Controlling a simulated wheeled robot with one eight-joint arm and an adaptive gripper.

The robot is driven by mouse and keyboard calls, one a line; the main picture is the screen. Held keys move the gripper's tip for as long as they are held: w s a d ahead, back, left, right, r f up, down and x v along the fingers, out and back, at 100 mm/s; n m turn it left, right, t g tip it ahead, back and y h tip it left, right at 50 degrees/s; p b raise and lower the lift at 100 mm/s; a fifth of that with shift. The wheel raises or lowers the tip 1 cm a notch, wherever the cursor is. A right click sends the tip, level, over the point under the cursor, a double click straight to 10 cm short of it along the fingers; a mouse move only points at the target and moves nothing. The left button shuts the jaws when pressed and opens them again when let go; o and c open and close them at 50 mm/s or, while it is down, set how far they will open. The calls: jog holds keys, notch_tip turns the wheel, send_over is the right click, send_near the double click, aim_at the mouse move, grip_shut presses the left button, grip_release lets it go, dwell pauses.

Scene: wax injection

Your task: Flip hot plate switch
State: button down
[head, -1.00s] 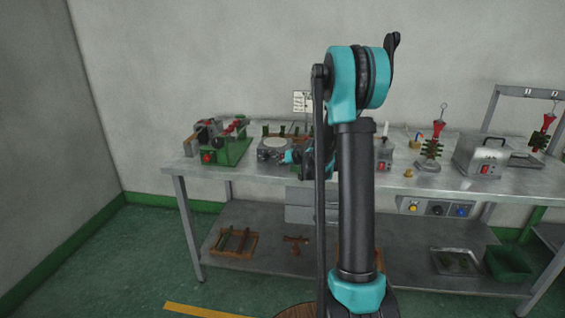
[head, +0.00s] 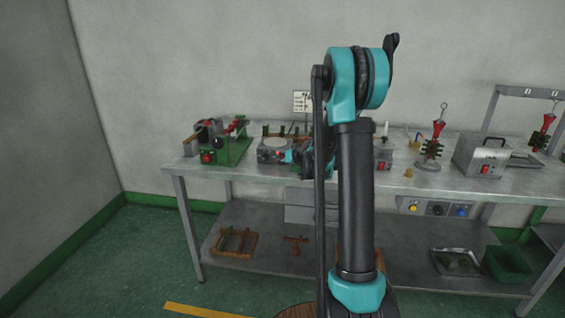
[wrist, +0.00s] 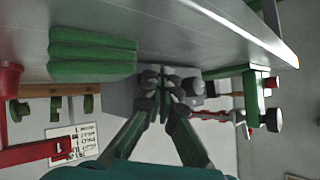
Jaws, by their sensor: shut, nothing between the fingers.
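The hot plate (head: 272,144) is a pale grey unit with a round light top, on the left part of the metal bench in the head view. A small red spot shows at its front right, by my gripper; I cannot tell if this is the switch. My gripper (head: 287,156) is at the hot plate's right front corner in that view, partly hidden by my arm. In the wrist view my gripper (wrist: 165,76) has its fingers shut and empty, in front of a grey box-shaped body (wrist: 120,98), probably the hot plate. Contact with it cannot be told.
A green machine with red parts (head: 228,150) stands left of the hot plate. A small unit (head: 382,153), a red and dark green stand (head: 433,143) and a metal box with a red switch (head: 481,156) stand to the right. Ribbed green blocks (wrist: 92,55) show near my fingers.

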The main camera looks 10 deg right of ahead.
jog(key=shift+s, duration=0.15)
jog(key=shift+s+a+r, duration=0.1)
jog(key=shift+s+a, duration=0.15)
jog(key=shift+s, duration=0.25)
jog(key=shift+s, duration=0.15)
jog(key=shift+s+a+r, duration=0.1)
jog(key=shift+s+a, duration=0.15)
jog(key=shift+s, duration=0.5)
jog(key=shift+s+a+r, duration=0.1)
jog(key=shift+s+a, duration=0.15)
jog(key=shift+s, duration=0.5)
jog(key=shift+s+a+r, duration=0.1)
jog(key=shift+s+a, duration=0.15)
jog(key=shift+s, duration=0.5)
jog(key=s+d+f+g+h, duration=0.1)
jog(key=s+f+g, duration=0.1)
jog(key=s, duration=1.1)
jog(key=s+d+f+g+h, duration=0.1)
jog(key=s+f+g, duration=0.1)
jog(key=s, duration=1.1)
jog(key=s+d+f+g+h, duration=0.2)
jog(key=s, duration=1.1)
jog(key=shift+s+f+m, duration=0.25)
jog(key=shift+f+m, duration=0.05)
jog(key=shift+m, duration=0.1)
